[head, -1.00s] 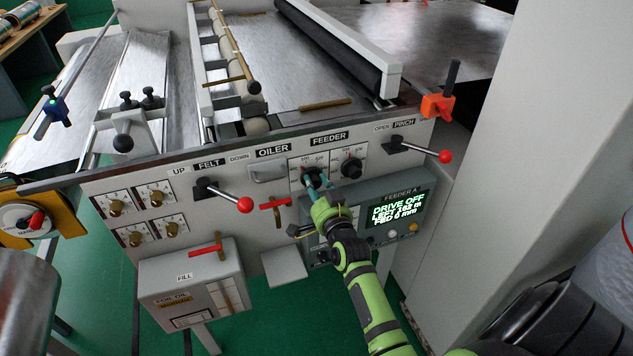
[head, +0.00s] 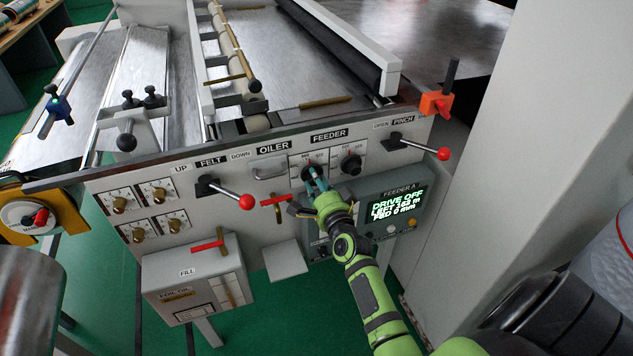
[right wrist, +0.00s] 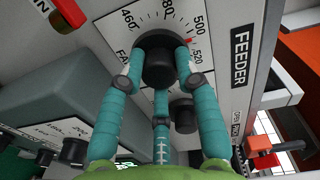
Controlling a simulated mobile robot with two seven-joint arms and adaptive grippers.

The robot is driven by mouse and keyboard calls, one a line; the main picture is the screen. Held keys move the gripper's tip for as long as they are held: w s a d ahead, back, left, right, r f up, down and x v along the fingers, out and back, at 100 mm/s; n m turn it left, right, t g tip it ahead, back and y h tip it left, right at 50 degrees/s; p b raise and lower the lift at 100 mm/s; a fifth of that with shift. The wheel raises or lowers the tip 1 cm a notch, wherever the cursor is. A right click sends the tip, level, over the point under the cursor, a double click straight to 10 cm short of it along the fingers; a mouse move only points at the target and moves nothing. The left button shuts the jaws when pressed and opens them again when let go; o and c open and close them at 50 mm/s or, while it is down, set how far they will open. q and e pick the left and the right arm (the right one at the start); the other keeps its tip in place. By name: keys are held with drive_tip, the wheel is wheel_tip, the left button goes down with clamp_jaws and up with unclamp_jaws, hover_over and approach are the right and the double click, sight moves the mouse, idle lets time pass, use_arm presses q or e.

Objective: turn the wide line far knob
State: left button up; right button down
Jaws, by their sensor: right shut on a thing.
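The left black knob (head: 308,172) under the FEEDER label is on a white dial plate on the machine's front panel. In the right wrist view this knob (right wrist: 159,68) has a scale around it, with 460, 500 and 520 readable and a red mark near 500 to 520. A label beginning "FA" is partly hidden by a finger. My right gripper (head: 316,184) has its teal fingers closed around the knob, and they cover part of its rim. A second black knob (head: 350,165) sits to its right, apart from the fingers. My left gripper is not in view.
A display (head: 396,204) reading DRIVE OFF is right of my right arm. A red-ball PINCH lever (head: 443,154) and a FELT lever (head: 246,202) stick out from the panel. A red T-handle (head: 277,200) is close left of my gripper. A grey box (head: 193,278) juts out lower left.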

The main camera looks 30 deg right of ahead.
drive_tip(key=shift+d+r, duration=0.2)
drive_tip(key=shift+r, duration=0.15)
drive_tip(key=c, duration=0.9)
unclamp_jaws()
drive_tip(key=shift+f, duration=0.2)
drive_tip(key=shift+s+a+f, duration=0.1)
drive_tip(key=shift+s+a, duration=0.05)
drive_tip(key=shift+s, duration=0.05)
drive_tip(key=v, duration=1.1)
drive_tip(key=shift+s, duration=0.25)
